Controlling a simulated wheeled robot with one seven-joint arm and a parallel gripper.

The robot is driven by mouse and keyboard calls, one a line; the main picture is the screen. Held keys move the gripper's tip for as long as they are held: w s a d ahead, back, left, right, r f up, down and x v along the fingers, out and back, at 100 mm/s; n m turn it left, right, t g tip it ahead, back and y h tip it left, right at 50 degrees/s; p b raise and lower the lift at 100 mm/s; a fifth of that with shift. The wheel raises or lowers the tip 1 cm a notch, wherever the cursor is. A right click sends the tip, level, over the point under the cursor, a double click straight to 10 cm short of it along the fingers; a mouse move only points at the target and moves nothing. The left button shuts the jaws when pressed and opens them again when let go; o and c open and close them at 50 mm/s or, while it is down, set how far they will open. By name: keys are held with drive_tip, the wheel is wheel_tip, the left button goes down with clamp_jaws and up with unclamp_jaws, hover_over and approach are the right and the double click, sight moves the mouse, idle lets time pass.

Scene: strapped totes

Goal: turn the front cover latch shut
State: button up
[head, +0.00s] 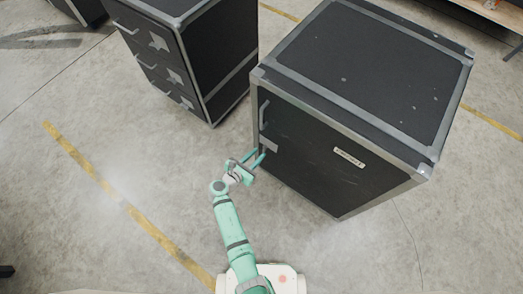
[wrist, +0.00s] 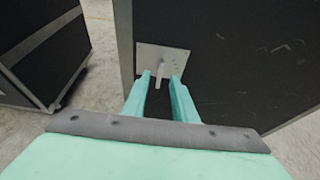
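The front cover latch is a pale metal plate (wrist: 180,55) with a short lever (wrist: 160,70) sticking out of it, on the dark front of the right-hand case (head: 315,150). In the head view the plate (head: 269,144) sits at the left edge of that front, below a vertical handle (head: 263,114). My gripper (head: 257,155) is at the latch with its two teal fingers apart. In the wrist view the fingertips (wrist: 160,77) lie on either side of the lever, with gaps visible. I cannot tell whether either finger touches it.
A second dark case with several drawer handles (head: 185,60) stands to the left, with a narrow gap between the cases. The concrete floor (head: 120,190) with a yellow line (head: 130,212) is clear to the left and in front.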

sight(265, 148)
drive_tip(key=shift+x, duration=2.15)
drive_tip(key=shift+r, duration=0.1)
clamp_jaws()
